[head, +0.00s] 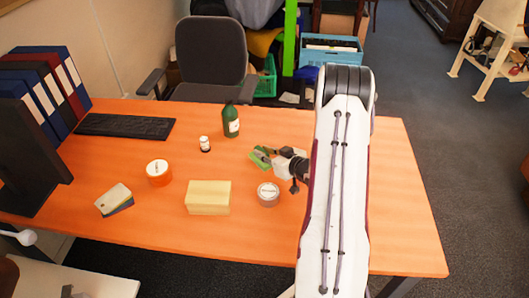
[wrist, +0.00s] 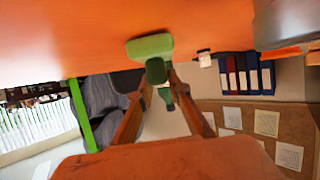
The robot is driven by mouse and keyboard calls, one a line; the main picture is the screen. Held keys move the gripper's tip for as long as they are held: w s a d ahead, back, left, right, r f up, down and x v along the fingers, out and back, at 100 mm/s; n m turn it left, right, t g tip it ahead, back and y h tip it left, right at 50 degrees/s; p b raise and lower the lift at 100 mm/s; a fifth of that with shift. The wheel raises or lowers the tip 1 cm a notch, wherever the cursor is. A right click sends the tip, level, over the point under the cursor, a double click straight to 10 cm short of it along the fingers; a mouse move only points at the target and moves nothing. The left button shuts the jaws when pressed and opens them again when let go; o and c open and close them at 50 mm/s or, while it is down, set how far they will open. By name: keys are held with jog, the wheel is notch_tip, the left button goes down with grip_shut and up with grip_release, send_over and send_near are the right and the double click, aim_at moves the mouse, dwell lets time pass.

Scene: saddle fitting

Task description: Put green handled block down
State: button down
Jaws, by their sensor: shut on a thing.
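The green handled block (head: 260,157) is in my gripper (head: 279,161), on the right half of the orange table in the head view. My arm's white link stands to the right of it. In the wrist view the tabletop is at the top. The block's flat green part (wrist: 149,46) faces the tabletop, and its darker green handle (wrist: 156,71) sits between the two fingertips (wrist: 158,80). My gripper is shut on this handle. I cannot tell whether the block touches the table or hangs just above it.
Cards (head: 114,200), a keyboard (head: 125,126) and binders (head: 50,80) are left. Bare orange tabletop (head: 398,190) lies right of my arm.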

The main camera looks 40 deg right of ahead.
jog(key=shift+f, duration=0.15)
jog(key=c, duration=1.9)
grip_release()
jog(key=v, duration=1.2)
jog(key=shift+r, duration=0.2)
